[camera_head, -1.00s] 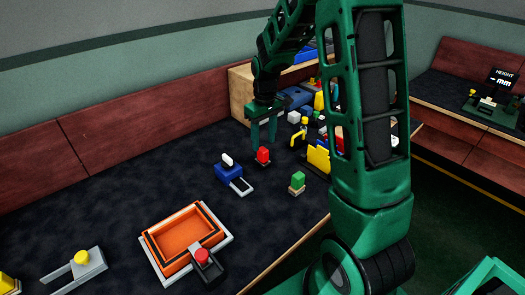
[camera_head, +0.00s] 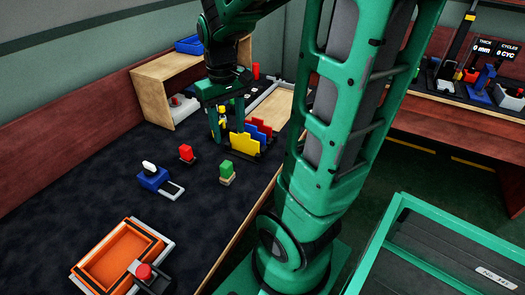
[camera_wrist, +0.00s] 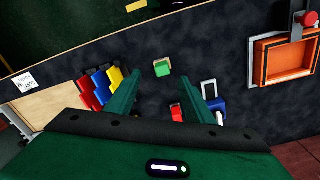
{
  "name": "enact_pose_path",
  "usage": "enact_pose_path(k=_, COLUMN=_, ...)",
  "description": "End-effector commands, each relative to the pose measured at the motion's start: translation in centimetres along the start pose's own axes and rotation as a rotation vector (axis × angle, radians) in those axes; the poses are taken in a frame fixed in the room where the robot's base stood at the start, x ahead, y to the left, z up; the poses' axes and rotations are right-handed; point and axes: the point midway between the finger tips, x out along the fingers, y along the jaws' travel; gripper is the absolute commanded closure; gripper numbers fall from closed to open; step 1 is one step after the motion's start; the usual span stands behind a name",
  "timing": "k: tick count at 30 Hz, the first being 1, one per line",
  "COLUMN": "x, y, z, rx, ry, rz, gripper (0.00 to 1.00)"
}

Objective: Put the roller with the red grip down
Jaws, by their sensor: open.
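No roller is clearly recognisable. A small red block on a dark base (camera_head: 187,153) stands on the dark table and also shows in the wrist view (camera_wrist: 177,113). A red knob (camera_head: 144,271) sits on a dark fitting at the orange tray (camera_head: 90,267); I cannot tell whether either is the roller's grip. My gripper (camera_head: 228,135) points down, open, near the yellow, blue and red upright plates (camera_head: 246,144). In the wrist view its spread fingers (camera_wrist: 172,82) hold nothing visible. The area behind the fingers is partly hidden.
A green block on a tan base (camera_head: 226,172) and a blue tool with a white handle (camera_head: 153,178) stand nearby. A wooden shelf (camera_head: 153,99) stands behind. A green-framed cart (camera_head: 440,245) is at right.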

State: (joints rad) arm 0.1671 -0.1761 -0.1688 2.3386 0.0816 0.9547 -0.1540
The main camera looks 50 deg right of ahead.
Motion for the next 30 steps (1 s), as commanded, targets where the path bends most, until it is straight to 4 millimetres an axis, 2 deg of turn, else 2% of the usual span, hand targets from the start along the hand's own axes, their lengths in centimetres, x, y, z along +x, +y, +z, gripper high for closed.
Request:
enact_pose_path(k=1, x=-0.4, y=0.5, z=2.1, rx=0.043, ry=0.005, rz=-0.004, gripper=0.52)
enact_pose_path(k=6, x=-0.6, y=1.7, z=8.6, rx=0.186, ry=-0.005, rz=-0.014, gripper=0.52)
enact_pose_path(k=9, x=-0.3, y=2.0, z=11.3, rx=0.247, ry=-0.01, rz=-0.021, gripper=0.52)
enact_pose_path(k=12, x=-0.1, y=2.2, z=13.0, rx=0.287, ry=-0.014, rz=-0.026, gripper=0.52)
enact_pose_path(k=17, x=0.1, y=2.3, z=14.0, rx=0.311, ry=-0.018, rz=-0.029, gripper=0.52)
enact_pose_path(k=30, x=0.1, y=2.3, z=14.0, rx=0.31, ry=-0.018, rz=-0.029, gripper=0.52)
